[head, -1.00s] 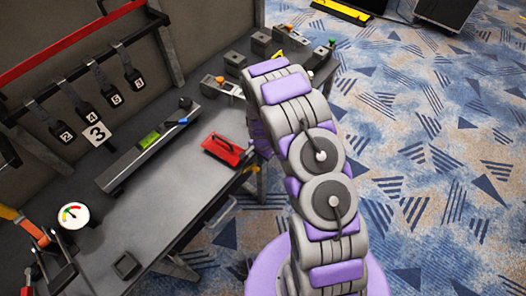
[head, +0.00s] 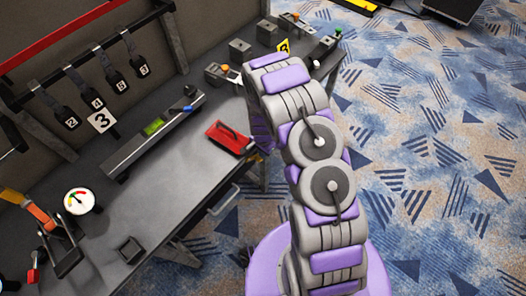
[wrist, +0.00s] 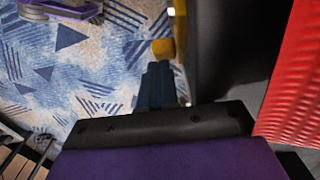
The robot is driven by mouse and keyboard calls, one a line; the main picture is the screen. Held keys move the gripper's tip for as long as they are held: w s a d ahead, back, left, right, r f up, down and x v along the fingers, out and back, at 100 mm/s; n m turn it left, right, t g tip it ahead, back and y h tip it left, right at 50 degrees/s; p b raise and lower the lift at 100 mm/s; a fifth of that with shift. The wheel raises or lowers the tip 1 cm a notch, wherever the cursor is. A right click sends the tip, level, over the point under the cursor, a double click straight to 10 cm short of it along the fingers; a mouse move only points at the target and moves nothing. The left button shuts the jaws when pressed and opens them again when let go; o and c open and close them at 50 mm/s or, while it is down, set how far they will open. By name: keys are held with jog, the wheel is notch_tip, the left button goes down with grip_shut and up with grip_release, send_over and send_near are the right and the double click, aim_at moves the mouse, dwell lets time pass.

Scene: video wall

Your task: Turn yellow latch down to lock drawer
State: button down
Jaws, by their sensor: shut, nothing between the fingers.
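The yellow latch (wrist: 180,28) shows near the top of the wrist view, beside the dark edge of the bench. Its lower end lies just beyond my fingertips. My gripper (wrist: 160,68) is shut and empty, pointing at the latch; I cannot tell whether it touches it. A metal handle (head: 223,200), perhaps the drawer's, shows under the bench's front edge. The drawer's face is hard to make out.
The grey bench (head: 165,210) runs along the left. On it are a red object (head: 228,138), a long dark rail (head: 150,140), a round gauge (head: 78,201) and small blocks. Open carpet (head: 430,190) lies to the right.

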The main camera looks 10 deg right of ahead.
jog(key=shift+a+r, duration=0.15)
jog(key=shift+r+p, duration=0.3)
jog(key=shift+r, duration=0.35)
jog(key=shift+r, duration=0.1)
jog(key=w+d+r+p, duration=0.2)
jog(key=d+r+p, duration=0.1)
jog(key=r, duration=0.9)
jog(key=shift+w+r, duration=0.2)
jog(key=shift+r, duration=0.05)
jog(key=shift+d, duration=0.15)
